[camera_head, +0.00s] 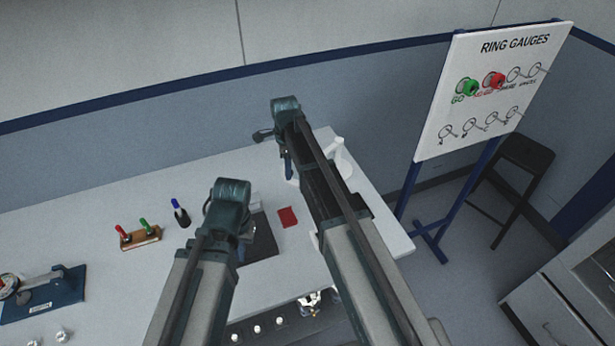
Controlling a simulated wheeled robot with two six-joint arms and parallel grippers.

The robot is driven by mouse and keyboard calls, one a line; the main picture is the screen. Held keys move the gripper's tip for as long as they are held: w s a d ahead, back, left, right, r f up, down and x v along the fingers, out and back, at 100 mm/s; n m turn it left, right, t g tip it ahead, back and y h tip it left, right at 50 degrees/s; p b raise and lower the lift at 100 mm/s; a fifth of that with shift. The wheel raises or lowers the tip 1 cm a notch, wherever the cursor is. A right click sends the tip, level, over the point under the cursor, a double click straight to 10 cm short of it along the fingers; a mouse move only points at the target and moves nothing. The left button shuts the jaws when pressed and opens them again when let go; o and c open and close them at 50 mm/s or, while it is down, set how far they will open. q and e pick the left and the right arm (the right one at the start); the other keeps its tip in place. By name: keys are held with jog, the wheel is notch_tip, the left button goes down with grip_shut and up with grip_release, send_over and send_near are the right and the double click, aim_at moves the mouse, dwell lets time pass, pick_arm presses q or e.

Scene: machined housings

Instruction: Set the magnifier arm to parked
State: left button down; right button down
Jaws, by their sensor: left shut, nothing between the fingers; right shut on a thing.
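The magnifier arm (343,158) shows as a white piece at the back right of the table, largely hidden behind my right arm. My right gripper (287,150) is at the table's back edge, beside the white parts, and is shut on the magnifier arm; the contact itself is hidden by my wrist. My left gripper (240,232) is shut and empty, over the middle of the table near a dark mat (262,243). Its fingertips are mostly hidden by its wrist. The magnifier's lens and any parked mark cannot be made out.
A wooden stand (139,239) with red and green handled gauges, a blue-capped marker (180,213) and a blue gauge fixture (45,295) stand on the left. A red card (287,217) lies between my arms. A ring gauge board (492,85) and dark stool (522,165) stand right of the table (100,205).

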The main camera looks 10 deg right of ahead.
jog(key=w+a+m, duration=0.4)
jog(key=w+m, duration=0.1)
jog(key=w, duration=0.5)
jog(key=shift+w, duration=0.5)
jog(key=c, duration=0.6)
grip_release()
notch_tip(320, 180, up, 14)
jog(key=p, duration=1.4)
jog(key=shift+f, duration=0.1)
